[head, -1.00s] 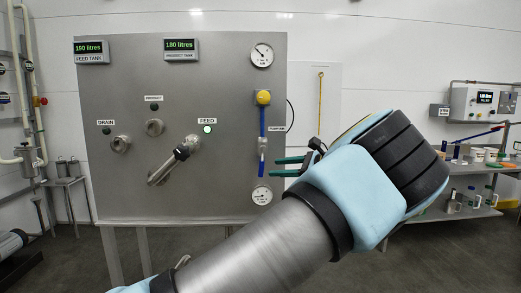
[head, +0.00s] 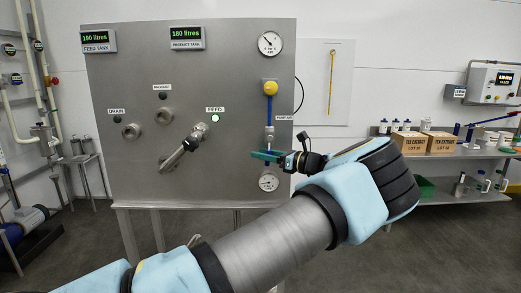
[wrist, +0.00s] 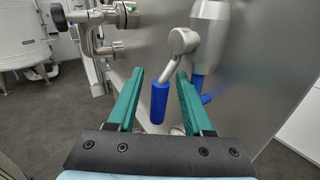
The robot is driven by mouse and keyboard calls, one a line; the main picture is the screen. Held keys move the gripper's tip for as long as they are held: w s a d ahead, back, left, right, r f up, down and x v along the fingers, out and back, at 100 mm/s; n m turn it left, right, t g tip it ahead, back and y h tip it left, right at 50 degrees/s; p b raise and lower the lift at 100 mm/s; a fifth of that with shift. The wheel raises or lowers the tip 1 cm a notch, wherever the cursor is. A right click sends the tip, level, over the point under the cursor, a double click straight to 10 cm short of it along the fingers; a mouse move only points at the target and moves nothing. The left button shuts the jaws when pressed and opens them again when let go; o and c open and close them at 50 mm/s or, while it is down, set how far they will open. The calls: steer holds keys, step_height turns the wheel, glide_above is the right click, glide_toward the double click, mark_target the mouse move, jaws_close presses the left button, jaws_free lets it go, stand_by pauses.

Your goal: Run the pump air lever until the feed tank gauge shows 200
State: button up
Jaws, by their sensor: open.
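The feed tank gauge (head: 96,37) at the panel's top left appears to read 190 litres. The pump air lever is seen closely in the wrist view, as a blue grip (wrist: 159,102) on a metal arm pointing down and slightly left from its pivot. My gripper (head: 266,155) is at the lower right of the panel, in front of the pump air line; it hides the lever grip in the head view. In the wrist view my green fingers (wrist: 160,75) are open, with the blue grip between them and no clear contact on either side.
The product tank gauge (head: 187,38) reads 180 litres. Round dials stand above (head: 270,43) and below (head: 268,182) the air line. A shelf with boxes (head: 411,142) is at right.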

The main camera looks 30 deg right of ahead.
steer(key=shift+w+a, duration=0.35)
steer(key=shift+w, duration=0.15)
jaws_close()
stand_by(1.2)
